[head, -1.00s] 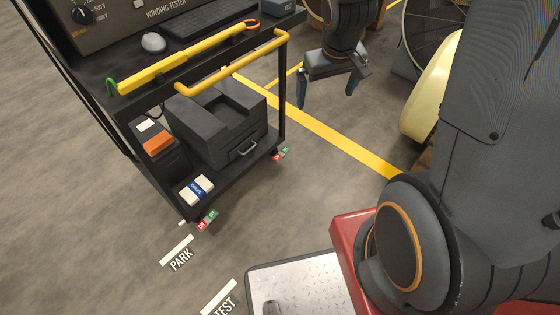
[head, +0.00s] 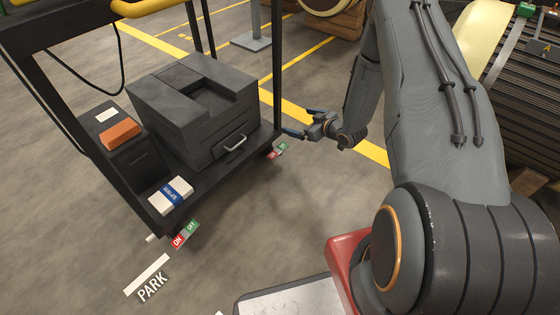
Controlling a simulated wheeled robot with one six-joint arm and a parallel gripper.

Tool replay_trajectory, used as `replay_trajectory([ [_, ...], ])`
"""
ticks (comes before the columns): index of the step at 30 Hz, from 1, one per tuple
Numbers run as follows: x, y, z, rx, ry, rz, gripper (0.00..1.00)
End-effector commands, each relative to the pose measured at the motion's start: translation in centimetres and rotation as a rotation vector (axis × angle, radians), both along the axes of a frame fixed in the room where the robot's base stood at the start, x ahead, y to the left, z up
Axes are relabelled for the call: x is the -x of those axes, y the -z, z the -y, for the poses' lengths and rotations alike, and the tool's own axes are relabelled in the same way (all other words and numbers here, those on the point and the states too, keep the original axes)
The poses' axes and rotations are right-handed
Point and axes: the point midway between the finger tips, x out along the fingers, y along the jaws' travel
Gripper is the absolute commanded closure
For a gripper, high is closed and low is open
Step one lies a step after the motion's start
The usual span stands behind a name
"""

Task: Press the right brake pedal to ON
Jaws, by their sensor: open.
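The right brake pedal (head: 277,151) is a small red and green rocker at the foot of the cart's right front corner. Its red half is on the left and its green half on the right; its lettering is too small to read, and I cannot tell which half is down. My gripper (head: 301,122) is open and empty, its fingers pointing left toward the cart's right post, just above and right of the pedal in the picture. It looks apart from the pedal. The left brake pedal (head: 185,235), marked ON in red and OFF in green, sits at the near corner.
The black cart (head: 215,178) carries a dark grey case (head: 195,105) with a handle, an orange-topped box (head: 122,133) and a white and blue pack (head: 171,195) on its lower shelf. The floor right of the cart is clear. A PARK marking (head: 152,287) lies in front.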

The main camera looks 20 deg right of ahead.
Motion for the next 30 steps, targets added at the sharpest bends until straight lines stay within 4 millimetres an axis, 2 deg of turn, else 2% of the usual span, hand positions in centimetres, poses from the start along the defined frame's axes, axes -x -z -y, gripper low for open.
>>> replay_trajectory([
  [1, 0.1, 4.0, -0.1, -0.035, -0.02, 0.031, 0.0],
  [6, 1.6, 11.1, -1.2, -0.154, -0.091, 0.159, 0.0],
  [9, 2.8, 14.2, -1.8, -0.219, -0.123, 0.224, 0.0],
  [12, 4.0, 16.0, -2.1, -0.269, -0.144, 0.271, 0.0],
  [16, 4.9, 17.1, -2.4, -0.305, -0.158, 0.304, 0.0],
  [20, 4.9, 17.4, -2.8, -0.317, -0.166, 0.316, 0.0],
  [30, 1.0, 17.5, -5.7, -0.318, -0.168, 0.317, 0.0],
])
